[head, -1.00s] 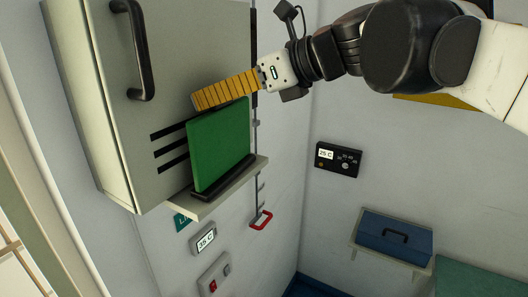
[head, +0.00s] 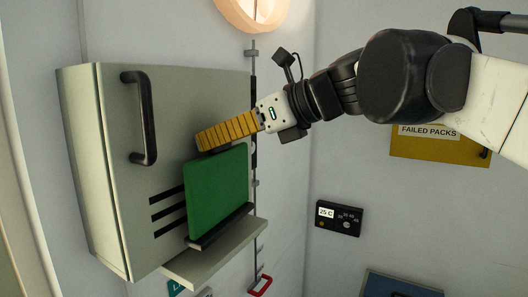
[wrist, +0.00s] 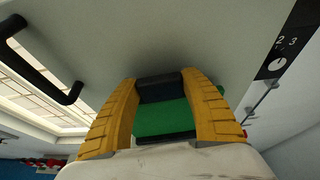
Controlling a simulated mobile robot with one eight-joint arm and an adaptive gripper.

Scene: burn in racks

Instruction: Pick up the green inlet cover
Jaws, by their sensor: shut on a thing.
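The green inlet cover (head: 217,192) is a flat upright panel. It stands in a dark slot on a small shelf (head: 215,254) in front of the grey cabinet's vent slits. My gripper (head: 203,142) has yellow ribbed fingers and reaches in from the right to the cover's top edge. In the wrist view my gripper (wrist: 165,95) has a finger on each side of the green cover (wrist: 162,118), with dark strips above and below the green. The gripper is shut on the cover. The far finger is mostly hidden in the head view.
The grey cabinet (head: 110,220) with a black handle (head: 140,118) stands right behind the cover. A rail with a red handle (head: 260,286) runs down the wall. A temperature panel (head: 338,218) and a yellow failed packs bin (head: 440,145) are on the right wall.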

